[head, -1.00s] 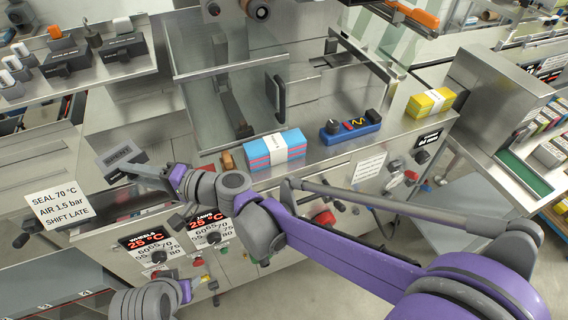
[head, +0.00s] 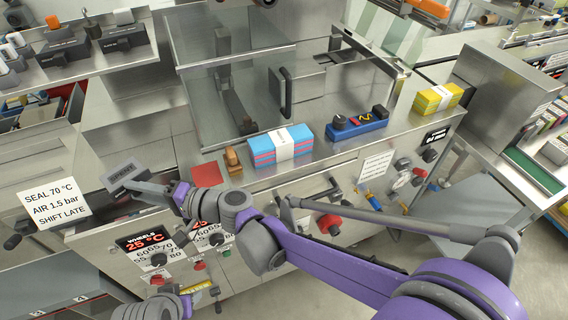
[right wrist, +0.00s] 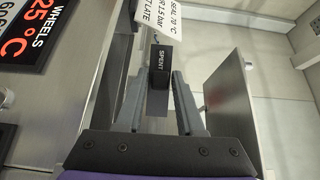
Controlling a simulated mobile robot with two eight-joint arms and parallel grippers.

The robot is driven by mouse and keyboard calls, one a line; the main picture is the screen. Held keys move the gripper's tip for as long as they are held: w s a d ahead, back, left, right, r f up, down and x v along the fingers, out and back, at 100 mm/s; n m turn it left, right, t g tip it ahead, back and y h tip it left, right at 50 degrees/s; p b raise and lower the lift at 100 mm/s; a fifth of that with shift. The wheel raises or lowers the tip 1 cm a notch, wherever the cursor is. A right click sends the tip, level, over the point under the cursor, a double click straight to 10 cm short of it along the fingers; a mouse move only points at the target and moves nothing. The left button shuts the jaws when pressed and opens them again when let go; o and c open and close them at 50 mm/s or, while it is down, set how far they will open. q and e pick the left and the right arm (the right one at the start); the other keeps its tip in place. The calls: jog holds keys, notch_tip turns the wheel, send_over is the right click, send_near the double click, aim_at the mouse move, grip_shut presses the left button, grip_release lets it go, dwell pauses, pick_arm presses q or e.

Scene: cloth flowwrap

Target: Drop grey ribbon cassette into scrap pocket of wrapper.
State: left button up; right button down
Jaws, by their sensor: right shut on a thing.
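The grey cassette (head: 122,173) is held off the front left of the wrapper, beyond its steel deck (head: 300,175). My right gripper (head: 133,184) is shut on it. In the right wrist view the cassette (right wrist: 159,68) shows a dark face with a "SPENT" label, between the two grey fingers of the right gripper (right wrist: 158,82). I cannot make out which part is the scrap pocket. My left arm enters at the bottom left, with its left gripper (head: 190,299) near the lower front panel; its finger state is unclear.
A white sign (head: 53,203) stands left of the cassette. Knobs and displays (head: 148,243) line the front panel.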

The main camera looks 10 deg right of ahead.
jog(key=shift+f, duration=0.1)
jog(key=shift+c, duration=2.2)
grip_release()
jog(key=v, duration=1.1)
jog(key=s+d+f+n+h+p, duration=0.1)
jog(key=s+d+f+h+p, duration=0.1)
jog(key=d, duration=0.8)
jog(key=s+d+f+n+h+p, duration=0.1)
jog(key=s+d+f+h, duration=0.3)
jog(key=d+h, duration=0.5)
jog(key=s+d+f+n+g+h+p, duration=0.1)
jog(key=s+d+h, duration=0.4)
jog(key=d, duration=0.7)
notch_tip(320, 180, down, 2)
jog(key=shift+s+f+n+h+p, duration=0.1)
jog(key=shift+s+n+h+p, duration=0.4)
jog(key=shift+s+p, duration=0.5)
